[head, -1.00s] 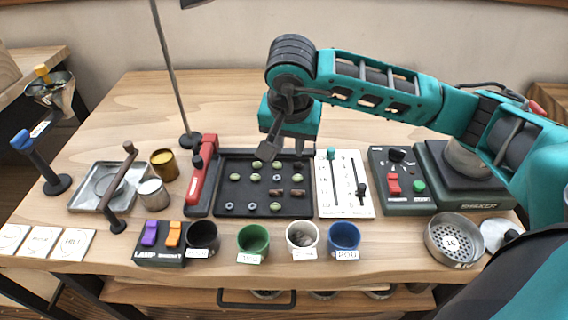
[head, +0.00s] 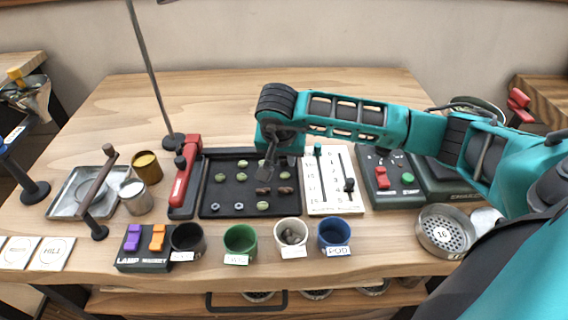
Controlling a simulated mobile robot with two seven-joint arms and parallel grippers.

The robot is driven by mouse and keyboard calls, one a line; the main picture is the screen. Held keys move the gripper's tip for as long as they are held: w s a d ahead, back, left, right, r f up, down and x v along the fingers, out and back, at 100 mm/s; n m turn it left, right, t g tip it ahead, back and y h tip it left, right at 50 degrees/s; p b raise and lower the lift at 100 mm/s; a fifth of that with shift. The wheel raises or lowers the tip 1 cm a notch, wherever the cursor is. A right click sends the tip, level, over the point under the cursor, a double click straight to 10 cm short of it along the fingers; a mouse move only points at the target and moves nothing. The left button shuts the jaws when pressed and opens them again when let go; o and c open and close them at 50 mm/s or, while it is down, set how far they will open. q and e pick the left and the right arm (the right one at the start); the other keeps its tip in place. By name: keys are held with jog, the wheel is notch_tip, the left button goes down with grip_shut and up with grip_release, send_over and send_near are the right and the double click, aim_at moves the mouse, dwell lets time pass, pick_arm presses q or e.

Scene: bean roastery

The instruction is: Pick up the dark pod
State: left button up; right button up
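Two dark brown pods lie side by side on the black tray (head: 212,206): a left one (head: 263,190) and a right one (head: 286,190). Several pale green beans and small grey rings lie around them. My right gripper (head: 269,167) points down over the upper right part of the tray, just above the dark pods in the picture. Its fingertips overlap in this view, so I cannot tell how far they are apart; no pod shows in them. My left gripper is not in view.
Black, green (head: 240,241), white (head: 291,234) and blue (head: 335,235) cups stand in front of the tray; the white one holds dark pieces. A red-handled tool (head: 186,172) lies left, a white slider board (head: 333,185) right. A lamp pole (head: 150,70) rises behind.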

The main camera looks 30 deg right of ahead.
jog(key=shift+w+d+f, duration=0.15)
jog(key=shift+f, duration=0.35)
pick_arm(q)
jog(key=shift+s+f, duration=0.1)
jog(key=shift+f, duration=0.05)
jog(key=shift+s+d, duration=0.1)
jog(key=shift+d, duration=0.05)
pick_arm(e)
grip_shut()
jog(key=shift+r, duration=0.15)
